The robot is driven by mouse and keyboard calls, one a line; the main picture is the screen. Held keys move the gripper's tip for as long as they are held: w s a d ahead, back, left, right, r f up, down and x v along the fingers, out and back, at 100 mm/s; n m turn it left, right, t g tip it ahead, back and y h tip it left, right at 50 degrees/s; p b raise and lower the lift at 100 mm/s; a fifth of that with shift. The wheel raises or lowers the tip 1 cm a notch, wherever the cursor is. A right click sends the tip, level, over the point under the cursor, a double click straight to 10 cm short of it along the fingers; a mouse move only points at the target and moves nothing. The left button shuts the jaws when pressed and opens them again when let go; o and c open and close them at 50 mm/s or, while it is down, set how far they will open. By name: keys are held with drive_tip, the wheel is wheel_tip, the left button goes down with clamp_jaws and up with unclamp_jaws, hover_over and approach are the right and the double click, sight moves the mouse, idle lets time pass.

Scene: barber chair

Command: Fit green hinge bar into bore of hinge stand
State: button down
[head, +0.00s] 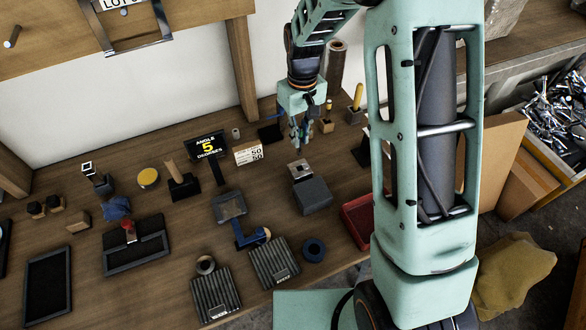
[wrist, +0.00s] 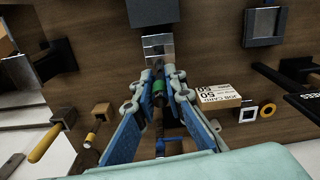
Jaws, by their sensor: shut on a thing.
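The green hinge bar (wrist: 159,88) shows in the wrist view as a green band on a dark rod between the fingers. My gripper (wrist: 158,76) is shut on it. In the head view my gripper (head: 300,140) points down over the table, and the bar is too small to make out. A silver block in front of a dark grey block, apparently the hinge stand (wrist: 159,46), lies just beyond the fingertips in the wrist view. In the head view the silver part (head: 300,169) is just below my gripper. I cannot see the bore, or whether the bar touches the stand.
Yellow-handled tools (head: 356,98) stand right of my gripper. A red tray (head: 357,220) is at the table's right edge. Ribbed blocks (head: 274,262) lie toward the front.

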sight(300, 161)
drive_tip(key=shift+s+d+p, duration=0.1)
drive_tip(key=shift+s+p, duration=0.2)
drive_tip(key=shift+p, duration=0.05)
drive_tip(key=shift+f+m, duration=0.3)
drive_tip(key=shift+f, duration=0.05)
wheel_tip(300, 161, down, 10)
drive_tip(key=b, duration=0.6)
drive_tip(key=shift+r, duration=0.25)
drive_tip(key=shift+f, duration=0.1)
drive_tip(key=shift+f, duration=0.15)
drive_tip(key=c, duration=2)
unclamp_jaws()
drive_tip(key=shift+r, duration=0.2)
